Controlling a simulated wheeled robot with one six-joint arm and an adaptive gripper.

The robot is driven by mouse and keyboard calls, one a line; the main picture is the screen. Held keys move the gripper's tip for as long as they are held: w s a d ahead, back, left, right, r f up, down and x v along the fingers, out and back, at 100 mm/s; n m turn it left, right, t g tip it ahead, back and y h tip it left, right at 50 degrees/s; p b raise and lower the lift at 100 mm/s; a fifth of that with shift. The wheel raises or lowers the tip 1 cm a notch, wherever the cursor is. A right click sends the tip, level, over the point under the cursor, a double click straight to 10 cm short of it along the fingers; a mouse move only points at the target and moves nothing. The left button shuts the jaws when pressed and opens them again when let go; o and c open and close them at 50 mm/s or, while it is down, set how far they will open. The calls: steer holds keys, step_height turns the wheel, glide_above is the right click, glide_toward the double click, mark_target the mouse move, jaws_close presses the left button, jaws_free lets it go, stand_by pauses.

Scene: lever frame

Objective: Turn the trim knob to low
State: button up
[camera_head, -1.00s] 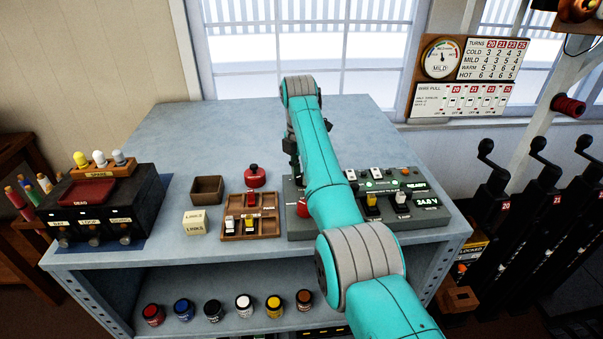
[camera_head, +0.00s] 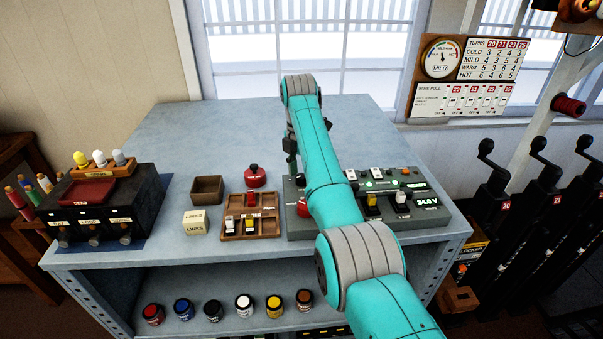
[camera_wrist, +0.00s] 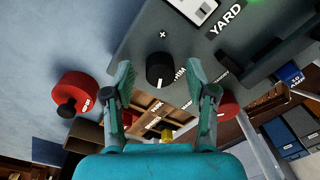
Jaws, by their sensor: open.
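The trim knob (camera_wrist: 160,70) is a small black knob with a white pointer mark, on the grey control panel (camera_wrist: 138,47) in the wrist view. A plus sign is above it and the TRIM label is beside it on the right. The pointer mark shows on the knob's lower side in that view. My gripper (camera_wrist: 163,76) is open, with one finger on each side of the knob and visible gaps between. I cannot tell how far the tips are above the panel.
A red round-handled object (camera_head: 255,177) and a wooden tray of links (camera_head: 250,224) are left of the panel (camera_head: 420,222). A red button (camera_head: 303,208) is at the panel's left end. Yellow and white levers stand on its right half. The bench's back is clear.

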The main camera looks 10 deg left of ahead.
step_height(320, 180, up, 7)
steer(key=shift+a+r, duration=0.15)
stand_by(0.5)
